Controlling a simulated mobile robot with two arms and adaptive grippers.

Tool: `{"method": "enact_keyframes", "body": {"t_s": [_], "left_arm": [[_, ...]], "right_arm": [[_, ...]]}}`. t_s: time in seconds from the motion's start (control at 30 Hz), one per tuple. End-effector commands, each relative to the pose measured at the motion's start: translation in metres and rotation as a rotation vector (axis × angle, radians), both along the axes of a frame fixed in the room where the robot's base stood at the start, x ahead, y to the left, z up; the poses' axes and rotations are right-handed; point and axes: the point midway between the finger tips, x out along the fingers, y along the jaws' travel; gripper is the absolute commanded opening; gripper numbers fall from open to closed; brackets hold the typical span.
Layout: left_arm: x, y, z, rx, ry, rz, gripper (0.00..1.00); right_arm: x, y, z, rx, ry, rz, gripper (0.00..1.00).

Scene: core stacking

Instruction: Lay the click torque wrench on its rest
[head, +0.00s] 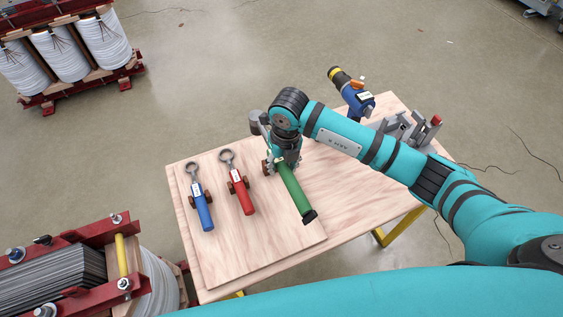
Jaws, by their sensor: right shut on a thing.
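A tool with a green handle and black end cap, which I take to be the click torque wrench (295,192), is in my right gripper (283,162). Brown round parts (267,168) of what looks like a rest show beside the gripper. I cannot tell whether the wrench touches the rest or is held just above it. My left gripper is not in view.
A blue-handled wrench (202,204) and a red-handled wrench (241,196) lie on rests to the left on the wooden board (262,250). A blue and yellow power tool (353,94) stands behind my right arm. A grey fixture (408,128) is at the table's right.

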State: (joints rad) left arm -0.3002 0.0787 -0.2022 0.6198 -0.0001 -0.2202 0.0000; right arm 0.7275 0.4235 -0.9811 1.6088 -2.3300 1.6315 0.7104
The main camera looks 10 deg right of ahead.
Motion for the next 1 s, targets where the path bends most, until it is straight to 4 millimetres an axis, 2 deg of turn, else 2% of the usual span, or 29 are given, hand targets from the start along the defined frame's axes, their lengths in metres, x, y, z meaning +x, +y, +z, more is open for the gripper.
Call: {"method": "enact_keyframes", "body": {"t_s": [0.17,0.7,1.0], "left_arm": [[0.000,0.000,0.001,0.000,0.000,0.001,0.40],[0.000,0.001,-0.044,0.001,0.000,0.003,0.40],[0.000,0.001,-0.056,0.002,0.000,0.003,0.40]], "right_arm": [[-0.006,-0.002,0.001,0.013,-0.014,-0.004,0.00],[-0.005,-0.001,-0.051,0.014,-0.015,-0.003,0.00],[-0.005,-0.001,-0.065,0.015,-0.015,-0.003,0.00]]}}
